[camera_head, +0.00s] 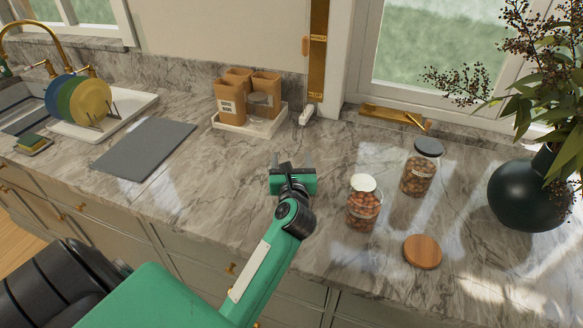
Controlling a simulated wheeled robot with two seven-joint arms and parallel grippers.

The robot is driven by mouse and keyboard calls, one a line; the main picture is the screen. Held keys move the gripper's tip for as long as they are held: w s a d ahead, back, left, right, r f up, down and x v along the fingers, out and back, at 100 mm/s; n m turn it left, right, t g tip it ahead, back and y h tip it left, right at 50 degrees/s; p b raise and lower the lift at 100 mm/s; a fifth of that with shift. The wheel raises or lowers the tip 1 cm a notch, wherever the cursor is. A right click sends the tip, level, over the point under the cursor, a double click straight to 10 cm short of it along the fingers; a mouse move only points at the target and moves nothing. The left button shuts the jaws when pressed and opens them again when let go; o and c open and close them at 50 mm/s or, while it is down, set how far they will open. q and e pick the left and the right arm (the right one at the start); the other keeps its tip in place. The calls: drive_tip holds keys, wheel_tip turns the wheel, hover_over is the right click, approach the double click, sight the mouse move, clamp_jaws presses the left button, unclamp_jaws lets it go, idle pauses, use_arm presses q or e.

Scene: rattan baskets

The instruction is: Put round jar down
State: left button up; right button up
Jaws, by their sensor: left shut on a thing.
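My left gripper (291,160) is over the marble counter, left of the jars, with its fingers pointing to the back. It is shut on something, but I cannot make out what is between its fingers. A round glass jar with a white lid (363,208) and brown contents stands upright to the right of it, apart from it. A second glass jar with a black lid (421,170) stands upright further back right. I cannot tell which jar is the round one. My right gripper is not in view.
A round wooden lid (422,252) lies near the front edge. A dark vase (525,195) with foliage stands at the right. A white tray (250,122) holds brown canisters at the back. A grey mat (145,148) and a dish rack with plates (80,100) are at the left.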

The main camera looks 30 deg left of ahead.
use_arm(q)
wheel_tip(320, 180, down, 2)
drive_tip(key=shift+f, duration=0.2)
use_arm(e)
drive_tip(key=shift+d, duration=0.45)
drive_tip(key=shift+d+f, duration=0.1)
use_arm(q)
drive_tip(key=shift+f, duration=0.2)
drive_tip(key=o, duration=1.9)
drive_tip(key=shift+r, duration=0.1)
